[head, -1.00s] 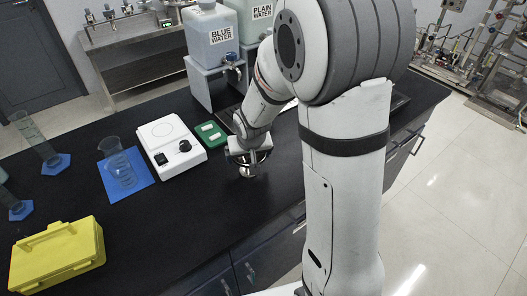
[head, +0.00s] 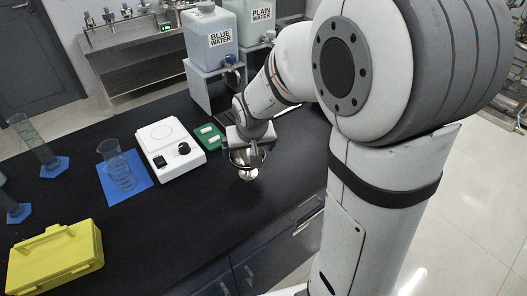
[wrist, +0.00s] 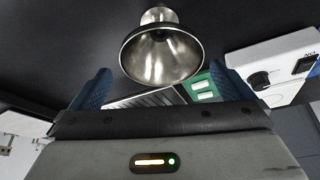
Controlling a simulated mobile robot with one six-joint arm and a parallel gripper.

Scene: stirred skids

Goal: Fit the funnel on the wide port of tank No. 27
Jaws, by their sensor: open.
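The steel funnel (head: 240,158) stands on the black bench near its front edge, with a small round silver foot below the bowl. In the wrist view its wide mouth (wrist: 160,57) faces the camera, and its narrower end points away. My gripper (head: 250,149) is right at the funnel's bowl in the head view. In the wrist view my gripper (wrist: 160,84) is open, with its blue fingertips wide apart on either side and the funnel in the gap or just beyond it. I cannot tell whether they touch it. Tank No. 27 and its port cannot be made out.
A white stirrer or hotplate (head: 172,147) and a green tray (head: 209,137) lie left of my gripper. Blue-water (head: 211,43) and plain-water (head: 252,20) containers stand behind. A beaker (head: 118,168) and yellow case (head: 56,258) are farther left. Skid frames (head: 510,103) show at right.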

